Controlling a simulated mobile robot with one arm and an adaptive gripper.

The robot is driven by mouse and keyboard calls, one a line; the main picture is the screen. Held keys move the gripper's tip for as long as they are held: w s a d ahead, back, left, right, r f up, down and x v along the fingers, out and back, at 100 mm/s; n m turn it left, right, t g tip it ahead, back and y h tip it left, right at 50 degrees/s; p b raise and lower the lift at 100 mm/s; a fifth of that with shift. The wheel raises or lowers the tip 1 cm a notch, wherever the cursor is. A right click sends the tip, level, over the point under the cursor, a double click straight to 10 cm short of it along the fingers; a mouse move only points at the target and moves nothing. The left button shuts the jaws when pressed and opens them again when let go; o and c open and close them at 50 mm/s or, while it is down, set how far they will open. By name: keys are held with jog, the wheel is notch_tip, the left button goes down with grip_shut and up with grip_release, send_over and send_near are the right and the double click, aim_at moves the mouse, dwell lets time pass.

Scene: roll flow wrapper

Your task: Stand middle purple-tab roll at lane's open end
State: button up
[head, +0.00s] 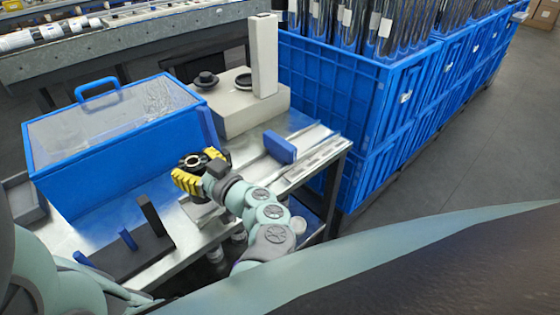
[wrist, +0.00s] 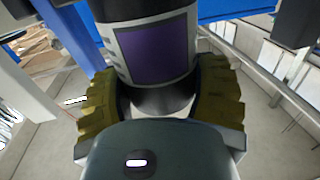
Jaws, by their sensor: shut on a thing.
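My gripper (head: 200,169) has yellow fingers closed around a dark roll (head: 191,160) above the metal table. In the wrist view my gripper (wrist: 160,100) grips the same roll (wrist: 120,45) from both sides, and its purple tab (wrist: 157,48) faces the camera. The roll looks upright, with its round end and hub up in the head view. Its lower end is partly hidden, so I cannot tell whether it touches the table. The railed lane (head: 318,155) lies to the right of my gripper, and its rails also show in the wrist view (wrist: 275,80).
A blue block (head: 280,148) stands at the lane. A beige machine with a post (head: 263,60) and black discs (head: 206,81) is behind. A blue case with a clear lid (head: 110,120) and a black stand (head: 130,252) are left. Blue crates (head: 340,85) stand beyond the table.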

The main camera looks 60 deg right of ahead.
jog(key=shift+f+b, duration=0.55)
jog(key=shift+f, duration=1.15)
jog(key=shift+f, duration=0.1)
jog(key=o, duration=1.3)
